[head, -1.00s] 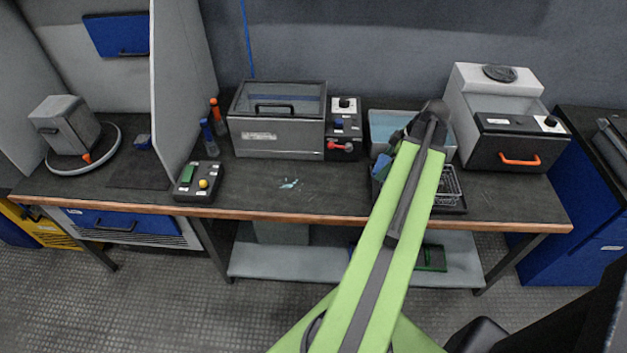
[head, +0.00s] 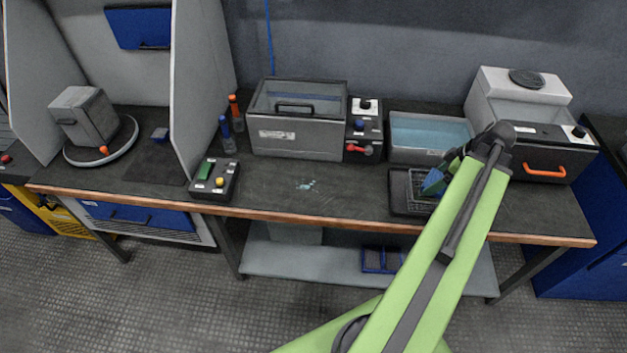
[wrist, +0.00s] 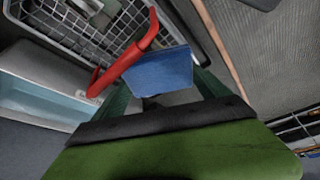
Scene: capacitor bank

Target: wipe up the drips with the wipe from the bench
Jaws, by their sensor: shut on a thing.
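The drips (head: 305,184) are a small pale teal patch on the dark bench top, left of the tray and in front of the lidded box. My gripper (head: 447,172) is over the wire-basket tray at the right of the bench, well to the right of the drips. The arm hides part of the tray.
The tray (head: 398,205) and water-filled bath (head: 430,154) stand near my gripper. A lidded grey box (head: 298,140), a control box (head: 214,180) and two small bottles (head: 230,128) stand farther left. The bench's front middle is clear around the drips.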

